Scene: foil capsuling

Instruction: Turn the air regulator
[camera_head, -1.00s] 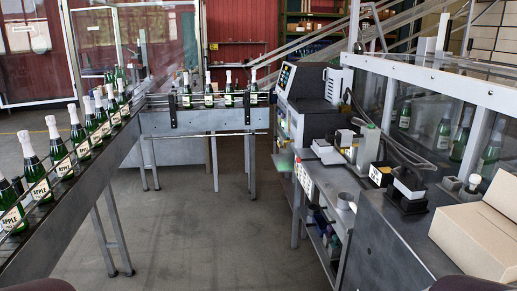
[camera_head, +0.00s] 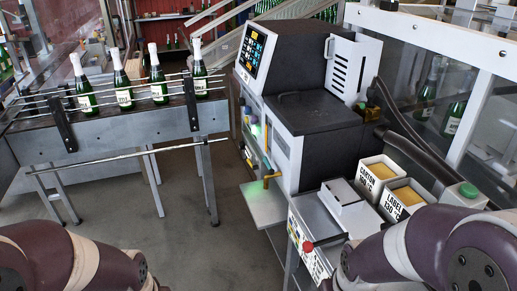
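The dark grey machine (camera_head: 310,120) stands right of centre, with a lit control panel (camera_head: 252,50) on its upper left. Small fittings sit on its narrow left face, among them a yellow piece (camera_head: 271,178) and a lit green spot (camera_head: 256,131). I cannot tell which of these is the air regulator; they are too small and seen edge-on. My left arm shows at the lower left and my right arm at the lower right. Both grippers are outside the picture, so neither is seen touching anything.
A conveyor (camera_head: 110,132) with several green bottles runs at the left. Two labelled boxes, CARTON (camera_head: 368,181) and LABEL (camera_head: 399,205), stand right of the machine. A red knob (camera_head: 308,247) is on the bench front. A glass guard lines the right. The floor (camera_head: 225,240) between is clear.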

